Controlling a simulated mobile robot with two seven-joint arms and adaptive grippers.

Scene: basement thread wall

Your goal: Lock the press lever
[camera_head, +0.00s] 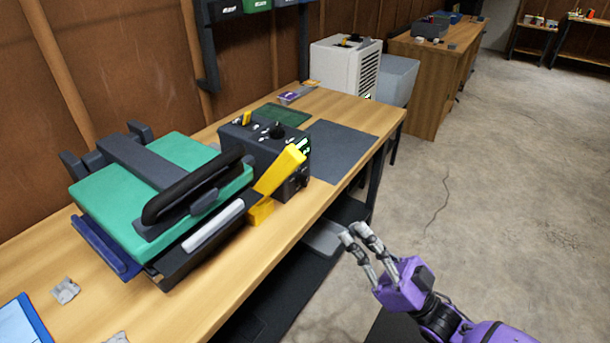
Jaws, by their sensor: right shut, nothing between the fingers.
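The press (105,215) stands on the wooden workbench, with a teal-green top. A long black padded bar (190,190), which looks like its lever handle, lies along the front side of the top. A yellow tilted piece (280,172) stands at the press's right end, beside the dark control box; I cannot tell whether it is the lock. My right gripper (351,233) is shut and empty. It shows over the floor side of the bench's front edge, to the right of the press and apart from it. My left gripper is not in view.
A blue-edged tablet (18,325) lies near left. The concrete floor (500,180) on the right is largely clear.

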